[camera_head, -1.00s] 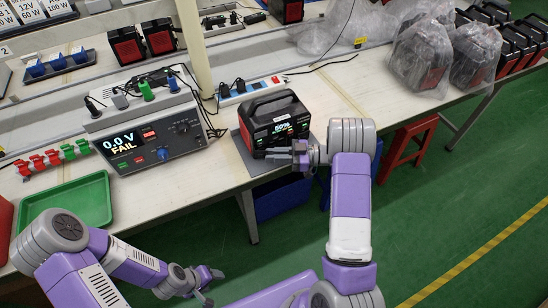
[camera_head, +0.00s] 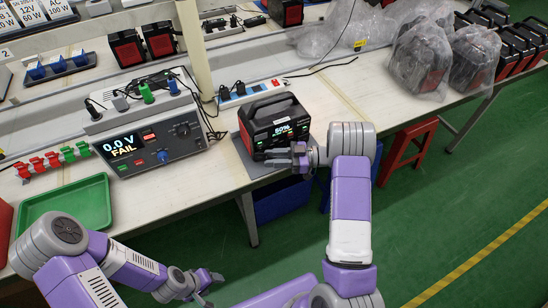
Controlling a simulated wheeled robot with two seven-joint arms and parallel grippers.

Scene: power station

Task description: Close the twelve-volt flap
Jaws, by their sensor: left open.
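The black and red power station (camera_head: 272,124) stands on a grey mat (camera_head: 250,163) at the table's front edge. Its lit display reads about 60%. The twelve-volt flap is too small to make out on its front. My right gripper (camera_head: 283,161) is at the lower front of the power station, its fingers pointing left across the face; whether it touches is unclear, and its jaw gap cannot be told. My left gripper (camera_head: 214,287) is open and empty, low in front of the table, away from the power station.
A tester (camera_head: 150,142) showing "0.0 V FAIL" stands left of the power station, with a power strip (camera_head: 250,92) behind. A green tray (camera_head: 65,205) is at the left. Bagged units (camera_head: 422,60) sit at the right. A red stool (camera_head: 408,150) stands beside the table.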

